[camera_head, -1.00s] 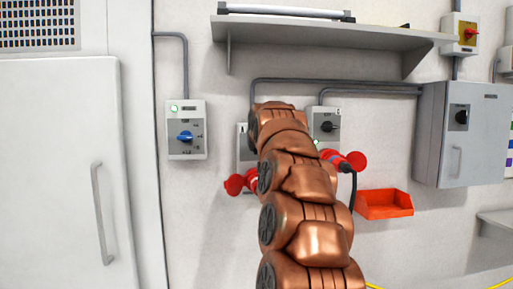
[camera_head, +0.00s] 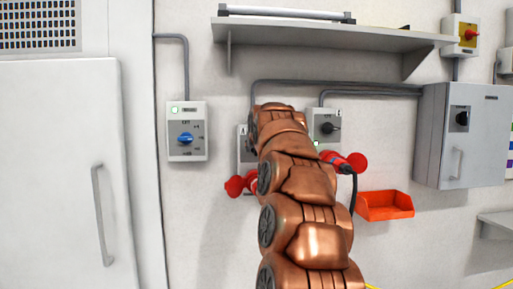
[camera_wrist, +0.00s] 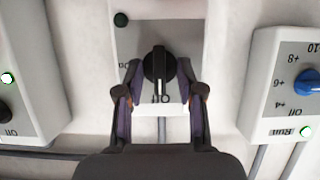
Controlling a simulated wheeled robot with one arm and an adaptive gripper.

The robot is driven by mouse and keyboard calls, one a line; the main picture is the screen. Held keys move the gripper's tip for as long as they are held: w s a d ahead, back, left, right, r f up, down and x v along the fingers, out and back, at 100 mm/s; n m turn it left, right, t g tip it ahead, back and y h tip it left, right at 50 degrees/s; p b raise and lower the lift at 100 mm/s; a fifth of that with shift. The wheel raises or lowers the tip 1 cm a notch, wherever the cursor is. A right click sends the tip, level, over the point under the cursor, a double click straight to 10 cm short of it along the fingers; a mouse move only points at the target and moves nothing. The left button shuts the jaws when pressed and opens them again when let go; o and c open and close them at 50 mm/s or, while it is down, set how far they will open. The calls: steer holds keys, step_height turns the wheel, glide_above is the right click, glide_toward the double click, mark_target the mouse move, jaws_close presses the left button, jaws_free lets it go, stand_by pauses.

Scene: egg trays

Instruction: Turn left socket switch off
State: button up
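The left socket (camera_head: 243,150) is a grey box on the wall, mostly hidden behind my arm in the head view. The wrist view, which is upside down, shows its grey panel (camera_wrist: 188,38). Its black rotary switch (camera_wrist: 160,66) has its handle in line with the "Off" label, and its green lamp (camera_wrist: 121,19) looks dark. My gripper (camera_wrist: 160,76) is open, with one finger on each side of the switch. I cannot tell whether the fingers touch it. The head view hides my gripper.
The right socket (camera_head: 325,122) with a black switch and red plug is close by. A blue-knob control box (camera_head: 186,148) hangs on the other side. A shelf (camera_head: 330,36) juts out above, and a red bin (camera_head: 384,206) sits lower right.

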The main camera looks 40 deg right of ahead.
steer(key=shift+s+a, duration=0.1)
steer(key=v, duration=1.1)
steer(key=shift+s+a+r, duration=0.2)
steer(key=shift+s+r, duration=0.05)
steer(key=shift+r, duration=0.05)
stand_by(0.6)
